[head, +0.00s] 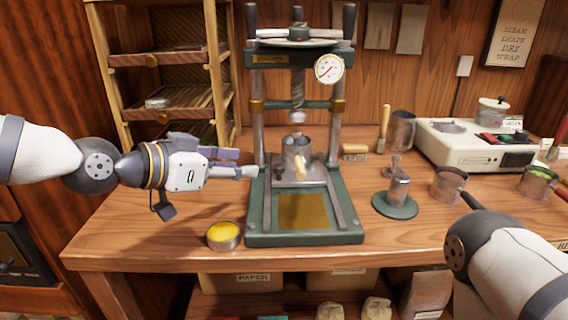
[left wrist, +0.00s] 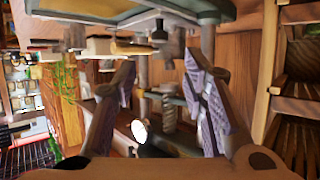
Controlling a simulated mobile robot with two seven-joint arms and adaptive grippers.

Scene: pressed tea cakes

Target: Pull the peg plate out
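The peg plate (head: 316,170) is a grey metal plate low in the green press (head: 305,238), lying between the press's side rails. A metal cylinder (head: 296,147) stands on it, and a pale peg (head: 300,167) sticks up at its front. My left gripper (head: 246,163) is just left of the press, pointing right toward the peg, and touches neither peg nor plate. Its fingers are apart and empty; the left wrist view also shows the gap between the fingertips (left wrist: 160,85). My right gripper is out of view.
A yellow-filled tin (head: 223,235) stands left of the press base. A green-based stamp (head: 396,197) and a handled pot (head: 449,183) stand to the right. A wooden rack (head: 118,60) rises behind my left arm. The press's posts flank the plate.

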